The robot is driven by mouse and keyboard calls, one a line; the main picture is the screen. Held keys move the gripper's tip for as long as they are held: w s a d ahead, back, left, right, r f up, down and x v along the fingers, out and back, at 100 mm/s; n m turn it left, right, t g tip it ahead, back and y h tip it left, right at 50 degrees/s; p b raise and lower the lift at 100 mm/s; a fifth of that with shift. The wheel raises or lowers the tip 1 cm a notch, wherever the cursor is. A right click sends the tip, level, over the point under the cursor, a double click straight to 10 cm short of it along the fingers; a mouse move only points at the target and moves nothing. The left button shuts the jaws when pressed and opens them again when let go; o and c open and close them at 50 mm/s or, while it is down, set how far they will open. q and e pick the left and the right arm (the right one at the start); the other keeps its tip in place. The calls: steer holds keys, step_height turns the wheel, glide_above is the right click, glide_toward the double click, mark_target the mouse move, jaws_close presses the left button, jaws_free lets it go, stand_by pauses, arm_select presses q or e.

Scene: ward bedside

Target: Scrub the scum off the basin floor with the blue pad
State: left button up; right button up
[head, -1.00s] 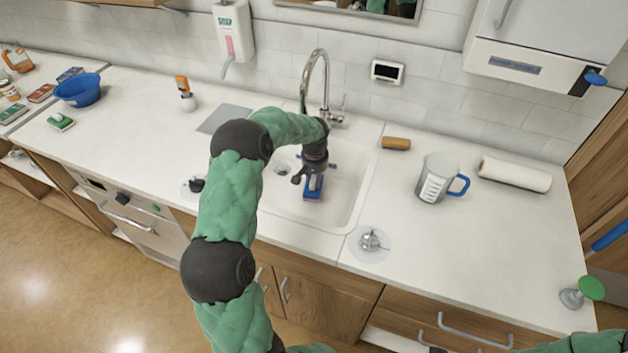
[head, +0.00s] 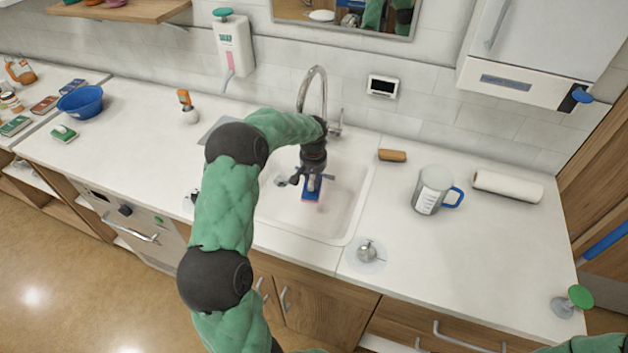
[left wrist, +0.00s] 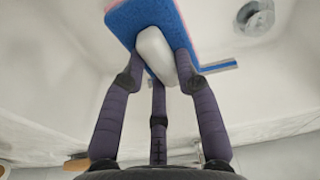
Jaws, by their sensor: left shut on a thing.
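The blue pad (head: 312,190) is in the white basin (head: 343,215), under my left gripper (head: 311,176). In the left wrist view the pad (left wrist: 125,22) has a blue body, a pink edge and a white grip (left wrist: 157,52). The fingers of my left gripper (left wrist: 160,75) are shut on that white grip. The pad is low in the basin; I cannot tell whether it touches the floor. No scum is clearly visible on the floor, and my arm hides part of the basin. My right gripper is not in view.
A drain (left wrist: 254,18) is near the pad. The faucet (head: 314,85) rises behind the basin. A measuring jug (head: 430,192), a brown roll (head: 392,156) and a metal strainer-like piece (head: 367,252) stand on the counter to the right. A blue bowl (head: 80,101) is far left.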

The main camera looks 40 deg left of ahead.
arm_select(q)
steer(key=shift+r, duration=0.3)
steer(key=shift+r+p, duration=1.05)
steer(key=shift+r, duration=0.4)
